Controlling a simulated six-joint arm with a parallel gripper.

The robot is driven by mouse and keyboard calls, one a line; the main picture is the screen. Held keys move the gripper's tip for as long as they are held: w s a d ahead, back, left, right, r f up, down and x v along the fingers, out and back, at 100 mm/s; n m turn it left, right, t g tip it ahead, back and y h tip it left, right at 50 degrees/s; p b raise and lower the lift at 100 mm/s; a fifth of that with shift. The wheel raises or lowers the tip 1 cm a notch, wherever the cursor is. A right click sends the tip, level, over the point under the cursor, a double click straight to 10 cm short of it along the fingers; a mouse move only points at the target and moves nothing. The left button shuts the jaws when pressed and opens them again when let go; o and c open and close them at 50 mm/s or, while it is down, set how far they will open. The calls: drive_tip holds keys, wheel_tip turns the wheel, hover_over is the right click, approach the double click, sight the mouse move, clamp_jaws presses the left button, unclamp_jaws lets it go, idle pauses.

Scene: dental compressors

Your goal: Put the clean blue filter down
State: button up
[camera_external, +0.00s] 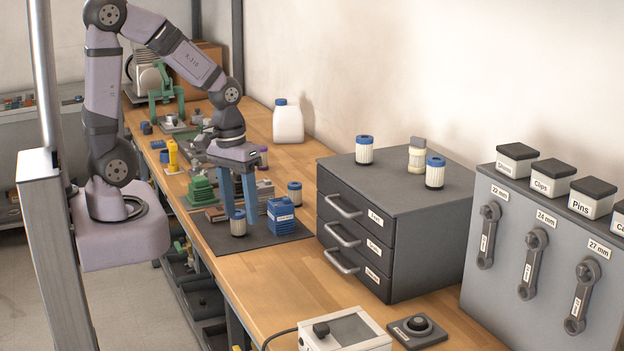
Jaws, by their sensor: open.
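A white pleated filter with a blue cap (238,226) stands upright on the dark mat (255,242) on the workbench. My gripper (243,212) points down over it with its blue fingers apart, one at each side of the filter in this view. The fingertips are low, near the filter; whether they touch it I cannot tell. Similar blue-capped filters stand upright beside the mat (294,194) and on the drawer cabinet, one at its back (364,150) and one at its right (435,173). Cleanness cannot be judged at this size.
A blue box (281,218) stands on the mat just right of my gripper. Green blocks (201,191) lie to the left. Bare bench (262,292) lies in front of the mat.

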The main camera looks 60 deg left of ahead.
drive_tip(key=s+m, duration=0.1)
drive_tip(key=s+f+m, duration=0.1)
drive_tip(key=s+m, duration=0.2)
drive_tip(key=shift+s+a+f+g+y, duration=0.25)
drive_tip(key=shift+s+a+g+y, duration=0.05)
drive_tip(key=shift+s+g+y, duration=0.1)
drive_tip(key=shift+w, duration=0.1)
idle(0.8)
